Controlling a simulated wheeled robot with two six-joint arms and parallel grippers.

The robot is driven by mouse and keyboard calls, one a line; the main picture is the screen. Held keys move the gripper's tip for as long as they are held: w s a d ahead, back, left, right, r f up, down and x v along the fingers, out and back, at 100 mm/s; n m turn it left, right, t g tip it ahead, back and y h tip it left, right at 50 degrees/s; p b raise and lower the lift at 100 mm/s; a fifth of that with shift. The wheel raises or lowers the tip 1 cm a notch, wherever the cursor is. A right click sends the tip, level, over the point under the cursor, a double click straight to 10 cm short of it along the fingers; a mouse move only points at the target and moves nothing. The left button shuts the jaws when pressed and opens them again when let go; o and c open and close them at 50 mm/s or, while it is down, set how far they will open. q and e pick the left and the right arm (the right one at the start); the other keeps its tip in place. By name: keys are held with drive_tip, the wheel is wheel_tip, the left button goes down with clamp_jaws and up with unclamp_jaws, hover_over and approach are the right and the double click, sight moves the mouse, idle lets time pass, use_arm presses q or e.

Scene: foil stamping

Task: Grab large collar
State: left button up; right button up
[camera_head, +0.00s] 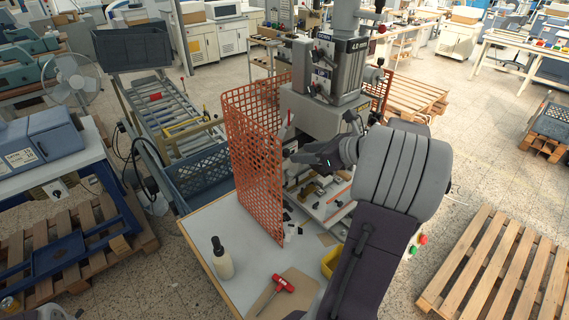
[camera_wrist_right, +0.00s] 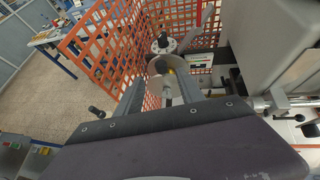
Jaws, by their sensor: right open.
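My right gripper (camera_head: 294,157) reaches in front of the grey stamping press (camera_head: 325,110) in the head view. In the right wrist view its two fingers (camera_wrist_right: 160,92) are spread apart. A pale round disc with a yellow centre (camera_wrist_right: 157,67), which looks like a collar, shows beyond and between the fingers. I cannot tell whether they touch it. Behind it is a flanged part with a dark knob (camera_wrist_right: 163,43). I cannot make out the collar in the head view, where my arm and gripper cover part of the press.
An orange mesh guard (camera_head: 255,160) stands close on the left of the press. A white bottle (camera_head: 221,258) and a red-handled tool (camera_head: 277,289) are on the bench front. A yellow bin (camera_head: 330,262) is partly behind my arm. A wooden pallet (camera_head: 500,265) lies at right.

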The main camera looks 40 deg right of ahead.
sight(288, 151)
drive_tip(key=x, duration=0.2)
drive_tip(key=p+x, duration=0.1)
drive_tip(key=x, duration=0.1)
drive_tip(key=p+x, duration=0.1)
drive_tip(key=x, duration=0.2)
drive_tip(key=shift+w+r, duration=0.15)
drive_tip(key=shift+r, duration=0.15)
drive_tip(key=shift+w+f, duration=0.2)
use_arm(q)
drive_tip(key=r, duration=0.2)
drive_tip(key=shift+w+r, duration=0.3)
drive_tip(key=shift+w, duration=0.05)
use_arm(e)
drive_tip(key=shift+w+f, duration=0.1)
clamp_jaws()
